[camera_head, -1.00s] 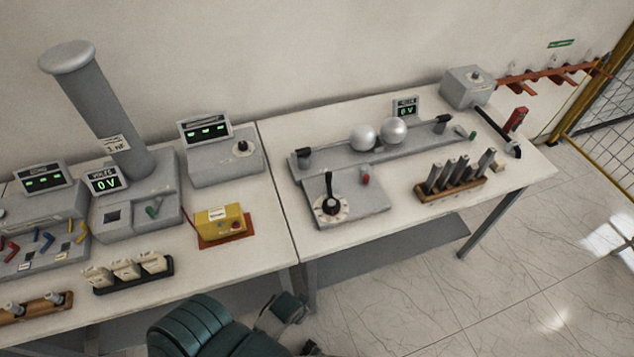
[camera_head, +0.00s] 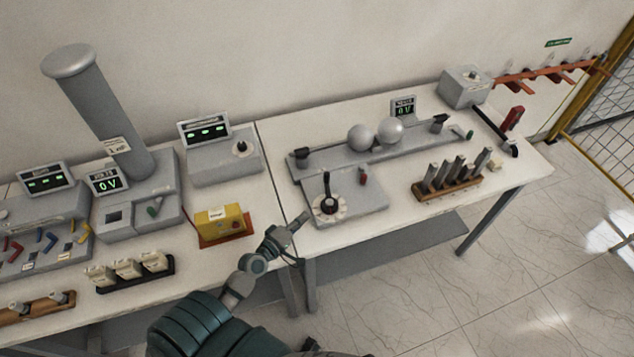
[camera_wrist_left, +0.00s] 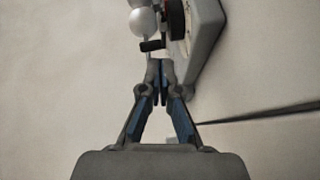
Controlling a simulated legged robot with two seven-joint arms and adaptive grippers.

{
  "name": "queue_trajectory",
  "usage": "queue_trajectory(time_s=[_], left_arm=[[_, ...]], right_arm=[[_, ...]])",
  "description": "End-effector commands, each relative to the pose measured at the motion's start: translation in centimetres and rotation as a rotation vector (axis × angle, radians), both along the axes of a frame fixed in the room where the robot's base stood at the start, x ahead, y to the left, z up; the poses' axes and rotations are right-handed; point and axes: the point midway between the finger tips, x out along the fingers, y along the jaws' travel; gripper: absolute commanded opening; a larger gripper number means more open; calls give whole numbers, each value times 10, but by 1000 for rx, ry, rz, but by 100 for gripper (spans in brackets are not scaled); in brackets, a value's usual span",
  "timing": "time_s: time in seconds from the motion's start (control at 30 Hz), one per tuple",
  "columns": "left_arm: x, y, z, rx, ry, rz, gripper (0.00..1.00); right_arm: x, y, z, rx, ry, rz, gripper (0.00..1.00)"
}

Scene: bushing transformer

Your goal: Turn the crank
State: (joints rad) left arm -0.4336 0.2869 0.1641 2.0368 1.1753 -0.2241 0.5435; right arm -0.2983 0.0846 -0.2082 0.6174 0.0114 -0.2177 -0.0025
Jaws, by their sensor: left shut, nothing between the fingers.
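The crank (camera_head: 327,188) is a black upright handle on a round pale dial (camera_head: 329,207), on a low grey base (camera_head: 362,200) near the table's front edge. In the left wrist view the dark crank handle (camera_wrist_left: 152,45) shows just past my fingertips, with the dial to its right. My left gripper (camera_head: 303,216) is to the left of the dial, apart from the crank as far as I can tell. In the left wrist view the left gripper (camera_wrist_left: 160,66) is shut and empty. My right gripper is not in view.
Two metal spheres (camera_head: 376,135) sit on a rail behind the crank. A small red knob (camera_head: 363,177) stands right of it, and a wooden rack (camera_head: 447,190) of grey rods farther right. A yellow box (camera_head: 221,221) lies to the left. The table's front edge is near my gripper.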

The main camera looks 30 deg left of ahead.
Motion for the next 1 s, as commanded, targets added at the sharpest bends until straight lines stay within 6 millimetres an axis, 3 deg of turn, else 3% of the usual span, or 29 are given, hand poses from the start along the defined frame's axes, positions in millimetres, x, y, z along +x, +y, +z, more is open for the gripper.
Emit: queue_trajectory(time_s=[0.03,0.1,0.23,0.37,0.77,1.0], left_arm=[[5,21,5,-68,-29,63,0],[7,43,10,-139,-60,128,0],[14,57,14,-189,-82,172,0],[30,57,15,-189,-84,173,0],[113,55,15,-184,-83,170,0],[133,32,14,-186,-81,169,0]], right_arm=[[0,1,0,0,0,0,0],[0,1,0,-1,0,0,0],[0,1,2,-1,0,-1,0],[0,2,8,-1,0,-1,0],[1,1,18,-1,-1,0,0],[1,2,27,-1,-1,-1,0]])
